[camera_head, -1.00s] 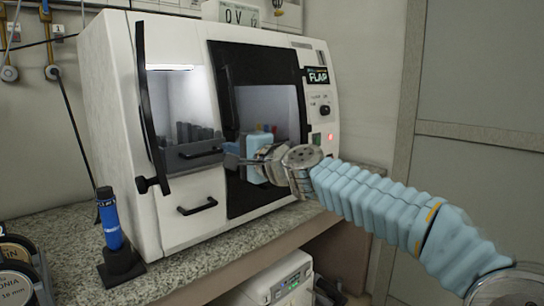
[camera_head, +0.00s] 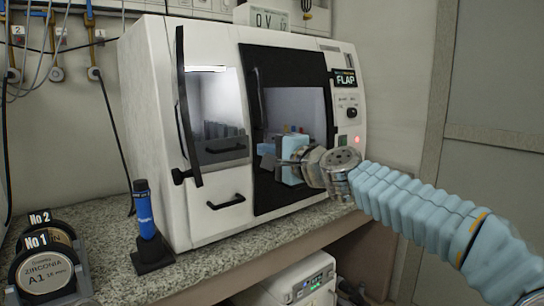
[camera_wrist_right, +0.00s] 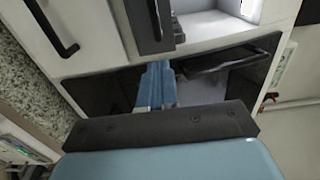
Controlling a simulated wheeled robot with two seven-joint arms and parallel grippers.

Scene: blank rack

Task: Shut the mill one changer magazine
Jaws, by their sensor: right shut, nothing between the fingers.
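The white mill (camera_head: 160,120) stands on the counter, with a tall glazed section holding dark discs on the left of its front. A tall black-edged panel (camera_head: 187,105) stands out at that section's left edge. A black bar handle (camera_head: 228,148) crosses its lower part, and another bar handle (camera_head: 226,201) is on the white front below. Which part is the changer magazine I cannot tell. My right gripper (camera_head: 272,163) is shut and empty before the dark chamber door (camera_head: 262,192). Its blue fingers show in the right wrist view (camera_wrist_right: 157,85). My left gripper is not in view.
A blue cylinder on a black stand (camera_head: 145,215) is at the mill's left front corner. Disc holders marked No 1 and No 2 (camera_head: 45,265) are at the lower left. A white unit (camera_head: 290,285) stands below the counter. The counter front strip (camera_head: 235,248) is bare.

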